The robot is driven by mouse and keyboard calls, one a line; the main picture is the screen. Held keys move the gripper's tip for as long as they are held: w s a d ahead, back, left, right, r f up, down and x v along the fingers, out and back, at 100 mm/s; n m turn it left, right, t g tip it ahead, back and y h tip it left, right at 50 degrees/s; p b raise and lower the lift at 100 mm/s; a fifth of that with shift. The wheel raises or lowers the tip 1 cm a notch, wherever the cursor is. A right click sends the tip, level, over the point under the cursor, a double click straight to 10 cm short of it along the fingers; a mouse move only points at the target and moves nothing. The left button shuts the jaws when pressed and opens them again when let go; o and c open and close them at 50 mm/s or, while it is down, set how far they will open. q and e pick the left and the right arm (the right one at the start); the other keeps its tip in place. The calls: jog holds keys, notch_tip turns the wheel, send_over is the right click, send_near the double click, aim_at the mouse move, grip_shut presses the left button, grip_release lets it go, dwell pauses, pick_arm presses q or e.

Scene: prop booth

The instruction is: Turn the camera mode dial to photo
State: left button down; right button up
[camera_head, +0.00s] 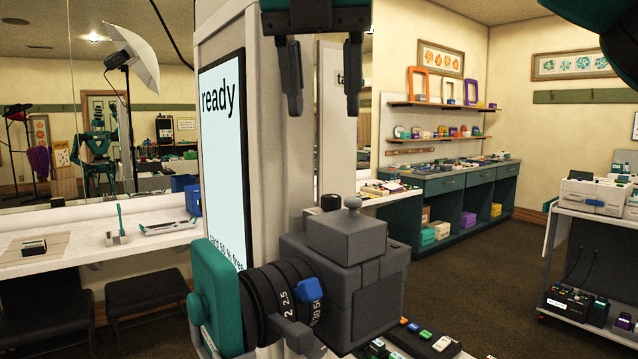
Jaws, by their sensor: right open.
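A grey box camera (376,255) stands at the lower middle, with a black numbered lens barrel (262,302) pointing left and a teal part (217,285) at its front. A blue tab (307,290) sits on the barrel. A small grey knob (352,203) and a short black cylinder (331,202) are on top; I cannot tell which part is the mode dial, and no photo mark is legible. My right gripper (322,78) hangs at the top middle, fingers down, apart and empty, above the camera and not touching it. My left gripper is not in view.
A tall pale column with a screen (223,150) reading "ready" stands behind the camera. Small coloured items (425,333) lie at its lower right. A white counter (80,255) runs left under a mirror; a trolley (597,213) stands right. Open floor (475,290) lies between camera and trolley.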

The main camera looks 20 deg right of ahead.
aim_at(331, 196)
jog(key=x, duration=1)
jog(key=shift+d+f+b, duration=0.15)
jog(key=shift+f+b, duration=0.2)
jog(key=shift+f, duration=0.05)
jog(key=shift+w+f, duration=0.1)
jog(key=shift+f, duration=0.3)
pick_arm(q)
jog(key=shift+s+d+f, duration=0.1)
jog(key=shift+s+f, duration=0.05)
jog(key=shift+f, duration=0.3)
